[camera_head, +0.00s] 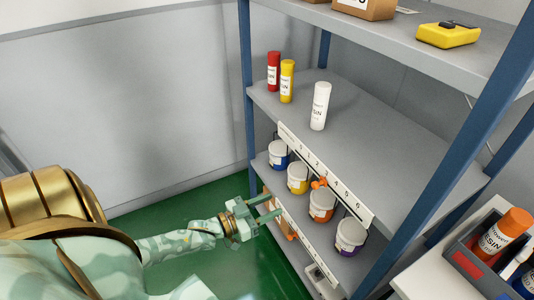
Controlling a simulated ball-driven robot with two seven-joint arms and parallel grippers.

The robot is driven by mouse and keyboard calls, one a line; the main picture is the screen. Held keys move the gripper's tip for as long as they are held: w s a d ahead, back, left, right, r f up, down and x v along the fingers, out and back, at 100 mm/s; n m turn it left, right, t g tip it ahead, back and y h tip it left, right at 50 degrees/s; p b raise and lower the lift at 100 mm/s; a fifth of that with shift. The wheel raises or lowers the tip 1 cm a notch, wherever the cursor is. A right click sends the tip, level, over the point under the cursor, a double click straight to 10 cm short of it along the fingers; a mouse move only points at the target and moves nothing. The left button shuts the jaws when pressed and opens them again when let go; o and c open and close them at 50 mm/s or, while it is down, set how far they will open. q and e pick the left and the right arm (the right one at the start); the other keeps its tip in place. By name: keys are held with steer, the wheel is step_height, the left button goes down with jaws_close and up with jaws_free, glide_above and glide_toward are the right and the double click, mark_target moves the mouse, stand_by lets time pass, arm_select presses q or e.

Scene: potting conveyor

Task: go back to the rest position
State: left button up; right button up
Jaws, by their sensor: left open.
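My left arm comes in from the left in the head view. Its gripper (267,209) is open and appears empty, in front of the lower part of the shelf rack (405,168). The jaws point right, toward the rack, below the row of small buckets. I cannot tell whether they touch anything. My right gripper does not show.
On the rack stand red (273,72), yellow (287,82) and white (320,106) bottles. Lower are blue (279,154), yellow (298,178), orange (322,205) and purple (349,237) buckets. A bottle tray (470,266) is at right. Green floor (180,198) is clear left of the rack.

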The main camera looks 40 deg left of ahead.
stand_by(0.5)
arm_select(q)
steer(key=s+a+f+g+y, duration=0.25)
steer(key=s+f, duration=0.25)
steer(key=f, duration=0.4)
steer(key=s+a+f+g+y, duration=0.2)
steer(key=s+f+g, duration=0.2)
steer(key=s+f, duration=0.3)
steer(key=s+a+f+g+y, duration=0.2)
steer(key=s+f+g, duration=0.15)
steer(key=f, duration=0.65)
steer(key=s+d+f+g, duration=0.2)
steer(key=s+d+f, duration=0.15)
steer(key=s, duration=0.55)
steer(key=s+d+f+g, duration=0.3)
steer(key=s+f, duration=0.2)
steer(key=s, duration=0.5)
steer(key=s+d+f+g, duration=0.1)
steer(key=s+d, duration=0.5)
steer(key=d, duration=0.2)
steer(key=shift+s+f, duration=0.25)
steer(key=shift+s, duration=0.15)
steer(key=shift+w+d, duration=0.1)
